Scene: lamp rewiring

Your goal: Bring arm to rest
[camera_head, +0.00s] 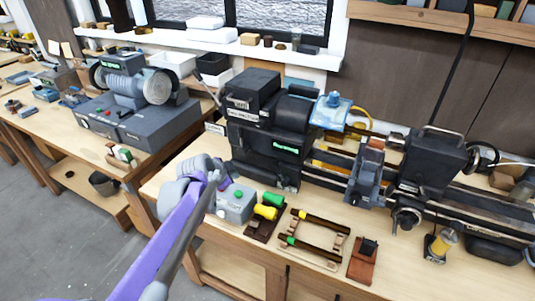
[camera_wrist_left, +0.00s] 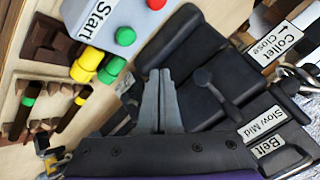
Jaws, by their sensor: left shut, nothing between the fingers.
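My left arm, purple and grey, reaches in from the lower left in the head view. My left gripper (camera_head: 213,180) is over the bench by the grey control box (camera_head: 237,205). In the left wrist view its fingers (camera_wrist_left: 160,73) are together and empty, pointing toward the box and the dark lathe parts. The control box (camera_wrist_left: 100,22) carries a "Start" label, a green button and a red button there. I cannot tell how far the fingertips are above the surface. My right gripper is not in view.
A black lathe (camera_head: 270,125) fills the bench behind the box. Yellow (camera_head: 265,212) and green (camera_head: 273,199) cylinders sit beside the box. A wooden rack (camera_head: 315,240) with dark rods and a brown block (camera_head: 362,262) lie at the front. A grinder (camera_head: 130,85) stands on the left bench.

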